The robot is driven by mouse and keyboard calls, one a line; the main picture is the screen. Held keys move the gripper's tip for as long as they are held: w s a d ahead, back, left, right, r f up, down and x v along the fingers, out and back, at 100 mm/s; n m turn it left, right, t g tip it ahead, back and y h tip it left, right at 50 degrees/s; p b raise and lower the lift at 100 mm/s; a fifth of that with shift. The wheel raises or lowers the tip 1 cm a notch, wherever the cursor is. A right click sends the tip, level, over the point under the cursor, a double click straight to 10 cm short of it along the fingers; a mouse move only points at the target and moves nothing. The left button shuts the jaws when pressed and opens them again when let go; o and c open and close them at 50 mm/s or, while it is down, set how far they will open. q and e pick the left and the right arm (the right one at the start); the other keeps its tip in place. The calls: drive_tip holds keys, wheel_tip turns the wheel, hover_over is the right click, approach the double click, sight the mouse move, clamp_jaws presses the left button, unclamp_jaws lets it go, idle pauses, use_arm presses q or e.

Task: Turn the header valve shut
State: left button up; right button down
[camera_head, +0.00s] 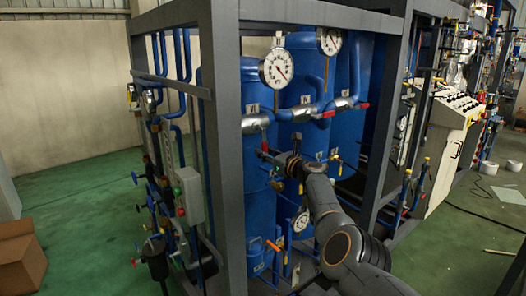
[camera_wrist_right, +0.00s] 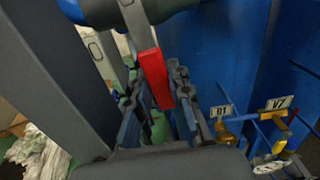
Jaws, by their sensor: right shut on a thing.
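The header valve has a red lever handle (camera_head: 264,138) hanging down from the silver header pipe (camera_head: 256,123) at the front blue tank. In the wrist view the red handle (camera_wrist_right: 154,78) slants slightly, with its upper end by the grey metal pipe at the top. My right gripper (camera_head: 270,156) reaches in from the lower right at the handle's lower end. In the wrist view its two fingers (camera_wrist_right: 156,88) stand on either side of the handle, shut on it. The exact contact is partly hidden. My left gripper is out of view.
Grey frame posts (camera_head: 226,150) stand close left of the gripper. Two more red handles (camera_head: 326,115) (camera_head: 361,105) lie roughly level along the header. A pressure gauge (camera_head: 277,68) sits above. Tags and yellow-brass valves (camera_wrist_right: 225,132) are at right in the wrist view.

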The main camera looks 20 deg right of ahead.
drive_tip(key=shift+s+a+f+m, duration=0.1)
drive_tip(key=shift+a+f+m, duration=0.05)
drive_tip(key=shift+a+m, duration=0.25)
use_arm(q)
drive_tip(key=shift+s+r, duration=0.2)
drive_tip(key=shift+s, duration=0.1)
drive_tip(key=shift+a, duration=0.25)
use_arm(e)
drive_tip(key=c, duration=1.2)
unclamp_jaws()
drive_tip(key=v, duration=1.2)
